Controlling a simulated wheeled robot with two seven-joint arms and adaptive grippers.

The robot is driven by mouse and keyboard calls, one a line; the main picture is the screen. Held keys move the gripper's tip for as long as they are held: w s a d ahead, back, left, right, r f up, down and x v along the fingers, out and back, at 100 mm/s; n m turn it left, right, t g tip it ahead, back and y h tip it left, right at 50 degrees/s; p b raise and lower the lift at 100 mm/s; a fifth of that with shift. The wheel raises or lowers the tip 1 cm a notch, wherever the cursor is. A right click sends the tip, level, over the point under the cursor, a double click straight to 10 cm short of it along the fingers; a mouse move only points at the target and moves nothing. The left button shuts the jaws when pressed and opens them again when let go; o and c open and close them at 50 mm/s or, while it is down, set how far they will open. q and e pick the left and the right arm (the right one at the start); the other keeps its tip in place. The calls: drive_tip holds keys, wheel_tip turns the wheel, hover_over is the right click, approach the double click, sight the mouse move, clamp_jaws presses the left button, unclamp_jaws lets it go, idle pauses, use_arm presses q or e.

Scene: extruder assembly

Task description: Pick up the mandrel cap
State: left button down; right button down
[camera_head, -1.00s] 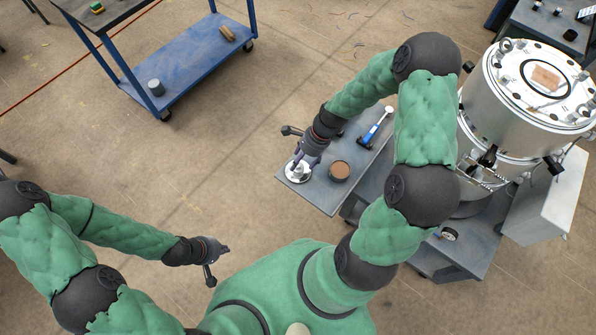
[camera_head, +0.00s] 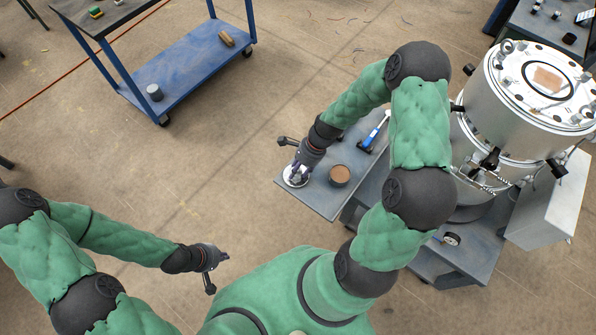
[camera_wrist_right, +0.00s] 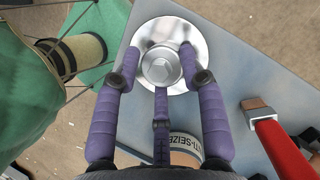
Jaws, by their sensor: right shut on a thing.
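The mandrel cap (camera_head: 296,181) is a shiny silver disc with a raised round hub and a hex top. It is at the left end of the grey side table. In the right wrist view, the cap (camera_wrist_right: 188,76) shows its hub between my purple fingers. My right gripper (camera_head: 297,174) is over the cap, with its fingers shut around the hub. I cannot tell whether the disc still touches the table. My left gripper (camera_head: 224,257) is empty, far left of the table over the floor; its opening is too small to judge.
A brown-topped anti-seize jar (camera_head: 340,175) stands right of the cap, close to my right fingers. A blue-handled tool (camera_head: 374,131) lies behind it. The big silver extruder cylinder (camera_head: 530,95) stands to the right. A blue cart (camera_head: 190,65) is at the back left.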

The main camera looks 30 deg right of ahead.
drive_tip(key=shift+r, duration=0.15)
drive_tip(key=shift+r+p, duration=0.5)
drive_tip(key=shift+r, duration=0.1)
wheel_tip(320, 180, up, 2)
drive_tip(key=shift+r+p, duration=0.15)
drive_tip(key=shift+p, duration=0.6)
drive_tip(key=s+a+r+p, duration=0.2)
drive_tip(key=s+r, duration=0.2)
drive_tip(key=s, duration=0.2)
drive_tip(key=s+a+r+p, duration=0.2)
drive_tip(key=s+r+p, duration=0.1)
drive_tip(key=s+r, duration=0.2)
drive_tip(key=shift+s, duration=1.2)
drive_tip(key=shift+r, duration=0.1)
drive_tip(key=c, duration=1.5)
unclamp_jaws()
clamp_jaws()
